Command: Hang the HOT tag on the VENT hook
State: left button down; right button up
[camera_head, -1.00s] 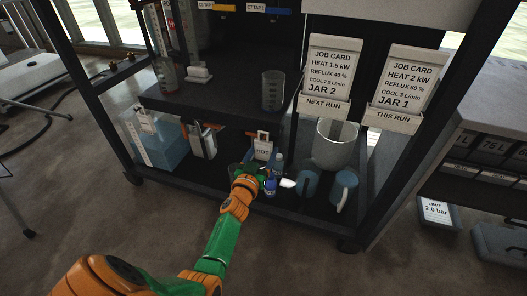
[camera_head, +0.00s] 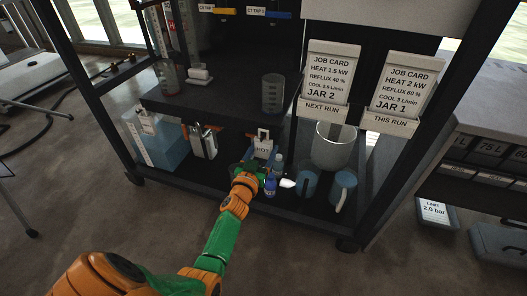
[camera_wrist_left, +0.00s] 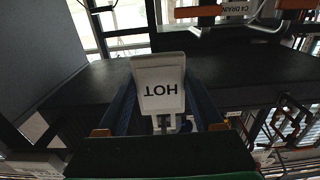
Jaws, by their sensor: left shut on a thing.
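The HOT tag (camera_head: 263,149) is a small white plate with dark lettering, upright at the lower shelf of the dark rack in the head view. In the left wrist view the HOT tag (camera_wrist_left: 159,85) shows upside down between the fingers. My left gripper (camera_head: 251,169) is shut on it, reaching in at the lower shelf. The fingers (camera_wrist_left: 163,124) flank the tag's narrow end in the wrist view. I cannot make out a hook labelled VENT in either view. My right gripper is not in view.
Small bottles (camera_head: 270,186) and blue mugs (camera_head: 307,183) stand just right of the gripper, with a clear bucket (camera_head: 333,152) behind. The upper shelf (camera_head: 220,103) overhangs and holds a beaker (camera_head: 273,92). A C4 DRAIN label (camera_wrist_left: 236,8) shows in the wrist view.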

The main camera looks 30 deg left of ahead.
pick_arm(q)
jog(key=shift+s+d+p, duration=0.15)
jog(key=shift+s+p, duration=0.25)
jog(key=shift+s, duration=0.15)
jog(key=p+v, duration=0.3)
jog(key=v, duration=0.5)
